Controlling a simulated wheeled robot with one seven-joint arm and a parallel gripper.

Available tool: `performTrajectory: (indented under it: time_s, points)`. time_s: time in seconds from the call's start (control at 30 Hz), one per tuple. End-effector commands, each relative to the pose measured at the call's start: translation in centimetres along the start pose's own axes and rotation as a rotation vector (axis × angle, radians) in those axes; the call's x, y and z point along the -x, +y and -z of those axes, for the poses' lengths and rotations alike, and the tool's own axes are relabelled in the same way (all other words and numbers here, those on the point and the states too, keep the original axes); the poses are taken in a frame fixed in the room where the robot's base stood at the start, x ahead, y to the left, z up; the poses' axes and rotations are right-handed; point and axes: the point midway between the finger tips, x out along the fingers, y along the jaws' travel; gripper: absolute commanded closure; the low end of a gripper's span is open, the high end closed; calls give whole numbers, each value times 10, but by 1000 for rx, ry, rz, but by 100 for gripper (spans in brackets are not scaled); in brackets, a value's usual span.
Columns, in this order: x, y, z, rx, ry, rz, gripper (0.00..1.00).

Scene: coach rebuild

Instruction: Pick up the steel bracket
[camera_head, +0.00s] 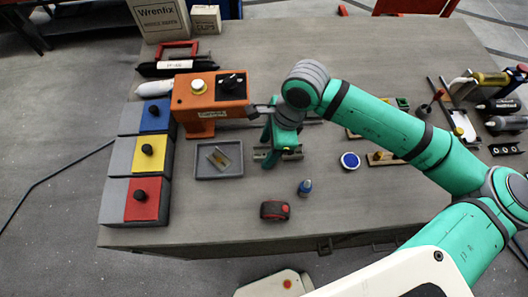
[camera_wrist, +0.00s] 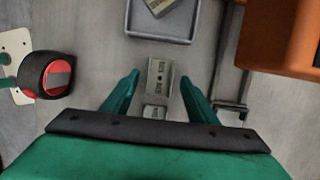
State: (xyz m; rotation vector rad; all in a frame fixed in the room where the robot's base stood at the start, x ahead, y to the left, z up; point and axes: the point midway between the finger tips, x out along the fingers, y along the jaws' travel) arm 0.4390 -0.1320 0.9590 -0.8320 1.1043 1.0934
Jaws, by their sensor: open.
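The steel bracket (camera_wrist: 160,76) is a small grey metal piece lying on the bench. In the wrist view it shows between my two teal fingers, with a second raised part closer to my palm. In the head view the steel bracket (camera_head: 262,157) is partly hidden by my gripper (camera_head: 280,150), which points down over it. In the wrist view my gripper (camera_wrist: 159,80) is open, with one finger on each side of the bracket and a gap on both sides. I cannot tell how far above the bench the fingertips are.
A grey tray (camera_head: 219,177) holding a small piece lies to the left. A red-and-black tape measure (camera_head: 275,210) and a small blue-capped bottle (camera_head: 305,187) lie in front.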

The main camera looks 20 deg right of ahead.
Motion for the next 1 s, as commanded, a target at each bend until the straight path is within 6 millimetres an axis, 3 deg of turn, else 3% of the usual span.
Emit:
performTrajectory:
  time_s: [0.23,0.43,0.77,1.0]
  points:
    - [-2,0,0,0,0,0,47]
    - [-1,0,0,0,0,0,93]
    - [0,0,0,0,0,0,93]
    - [13,-1,-5,2,0,1,93]
